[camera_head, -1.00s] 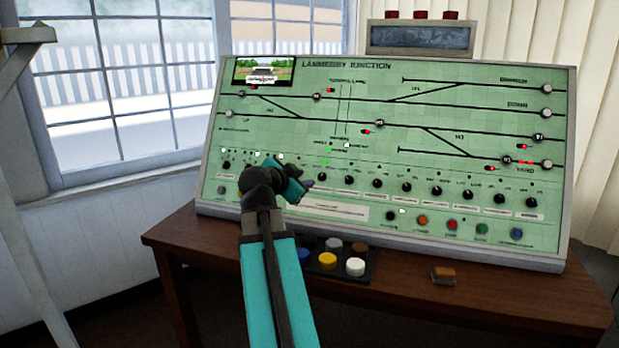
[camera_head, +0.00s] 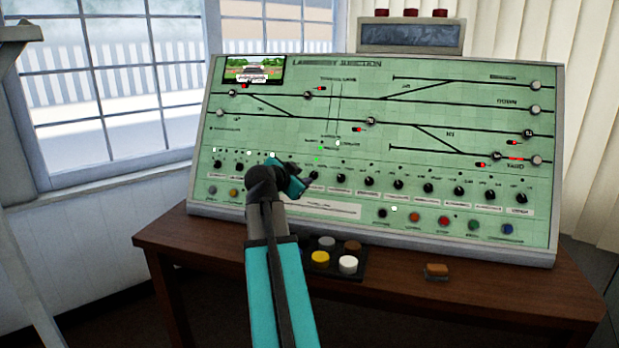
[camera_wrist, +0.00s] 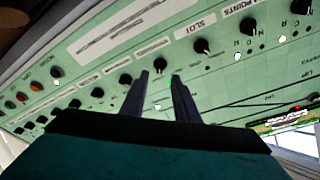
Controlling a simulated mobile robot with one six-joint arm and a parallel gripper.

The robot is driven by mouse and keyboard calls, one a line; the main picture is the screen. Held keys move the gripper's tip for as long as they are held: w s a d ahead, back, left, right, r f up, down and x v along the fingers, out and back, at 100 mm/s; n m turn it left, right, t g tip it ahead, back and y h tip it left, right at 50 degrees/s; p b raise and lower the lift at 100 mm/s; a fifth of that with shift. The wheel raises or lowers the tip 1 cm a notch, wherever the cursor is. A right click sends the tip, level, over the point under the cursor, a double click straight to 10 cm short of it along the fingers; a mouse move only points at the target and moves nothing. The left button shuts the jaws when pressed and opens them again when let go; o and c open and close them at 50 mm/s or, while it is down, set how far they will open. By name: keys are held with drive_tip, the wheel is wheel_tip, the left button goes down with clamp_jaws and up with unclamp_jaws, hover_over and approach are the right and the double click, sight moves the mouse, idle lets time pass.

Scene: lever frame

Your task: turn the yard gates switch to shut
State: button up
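The green control panel (camera_head: 450,215) carries a row of black rotary knobs along its lower half. The labels under most of them are too small or blurred to read, so I cannot tell which is the yard gates switch. My gripper (camera_wrist: 161,76) is open in the wrist view, its two dark fingers apart with nothing between them. A black knob (camera_wrist: 160,64) stands just beyond the fingertips. In the head view my gripper (camera_head: 302,188) is at the left-centre of the row, close to a knob (camera_head: 314,175) on its right. The fingers are partly hidden there.
Coloured buttons (camera_head: 443,220) line the panel's lower edge. A black box with yellow and white buttons (camera_head: 334,262) and a small brown block (camera_head: 437,270) sit on the wooden table (camera_head: 400,300). A grey display (camera_head: 410,34) stands behind the panel.

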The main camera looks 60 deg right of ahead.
sight(312, 175)
drive_tip(key=shift+x, duration=3.85)
drive_tip(key=shift+c, duration=0.3)
clamp_jaws()
